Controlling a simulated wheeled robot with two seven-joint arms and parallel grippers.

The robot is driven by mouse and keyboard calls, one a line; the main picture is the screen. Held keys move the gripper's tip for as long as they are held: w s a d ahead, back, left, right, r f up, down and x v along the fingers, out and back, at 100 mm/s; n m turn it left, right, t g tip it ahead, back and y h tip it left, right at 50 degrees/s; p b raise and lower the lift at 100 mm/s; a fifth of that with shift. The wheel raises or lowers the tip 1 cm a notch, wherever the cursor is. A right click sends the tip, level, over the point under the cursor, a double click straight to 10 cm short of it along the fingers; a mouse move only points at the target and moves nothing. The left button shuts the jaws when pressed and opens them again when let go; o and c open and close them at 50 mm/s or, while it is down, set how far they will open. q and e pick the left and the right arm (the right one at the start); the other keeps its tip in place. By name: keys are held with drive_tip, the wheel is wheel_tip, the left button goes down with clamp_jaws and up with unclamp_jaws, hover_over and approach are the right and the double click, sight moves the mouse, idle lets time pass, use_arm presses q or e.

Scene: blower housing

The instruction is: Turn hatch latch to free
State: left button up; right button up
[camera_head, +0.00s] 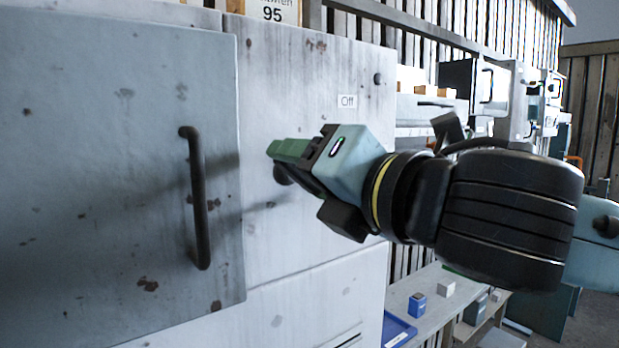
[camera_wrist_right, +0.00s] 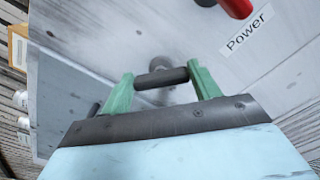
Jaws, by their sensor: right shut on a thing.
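The hatch (camera_head: 110,170) is a blue-grey door with a dark upright bar handle (camera_head: 200,200), at the left of the head view. It looks flat and closed against the pale housing. The hatch latch is a dark turning piece (camera_head: 282,176) just right of the hatch edge, mostly hidden by my right gripper (camera_head: 288,152). In the right wrist view the latch shows as a short dark bar (camera_wrist_right: 160,78) on a round mount, lying between the green fingers. My right gripper is shut on this bar. My left gripper is not in view.
The right wrist view shows a red handle (camera_wrist_right: 238,7) near a "Power" label (camera_wrist_right: 247,31). A low shelf (camera_head: 440,308) with small boxes and a blue tray (camera_head: 397,329) stands lower right.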

drive_tip(key=shift+d+f+m+b, duration=0.1)
drive_tip(key=shift+m+b, duration=0.2)
drive_tip(key=shift+m, duration=2.15)
drive_tip(key=shift+f+m+b, duration=0.1)
drive_tip(key=shift+m+b, duration=0.15)
drive_tip(key=shift+m, duration=2.2)
drive_tip(key=o, duration=1)
drive_tip(key=b+v, duration=0.6)
drive_tip(key=v, duration=0.7)
drive_tip(key=shift+s+d, duration=0.1)
drive_tip(key=shift+d, duration=0.05)
